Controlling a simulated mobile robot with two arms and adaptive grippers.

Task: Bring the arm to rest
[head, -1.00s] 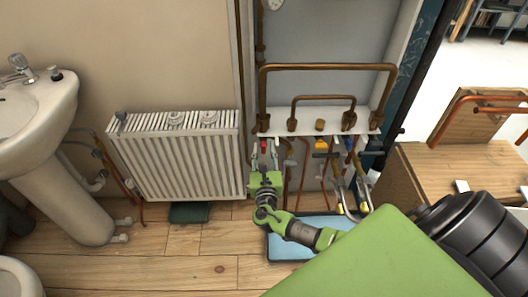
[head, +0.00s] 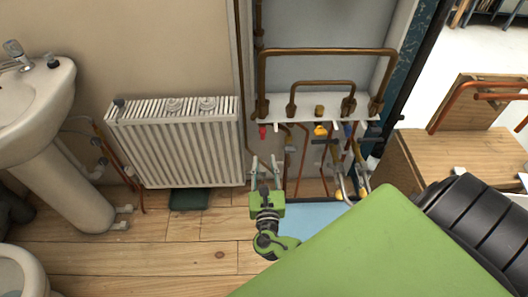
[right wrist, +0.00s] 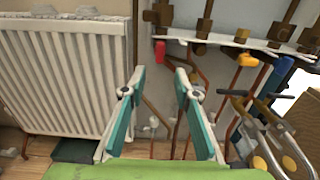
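My right gripper (head: 264,162) is green with pale fingers and points up toward the pipe board. In the right wrist view its two teal-and-grey fingers (right wrist: 159,75) stand apart with nothing between them, so it is open and empty. It is below and apart from a red valve handle (head: 263,132), which also shows in the right wrist view (right wrist: 160,50). A yellow handle (head: 321,130) and a blue handle (right wrist: 279,75) are further right under the white board (head: 300,107). My left gripper does not show.
A white radiator (head: 180,145) stands left of the gripper, beyond it a washbasin (head: 40,100). A blue tray (head: 318,213) lies on the floor below, partly hidden by my green body. Metal tools with yellow parts (right wrist: 265,130) stand at the right. A wooden bench (head: 470,155) is further right.

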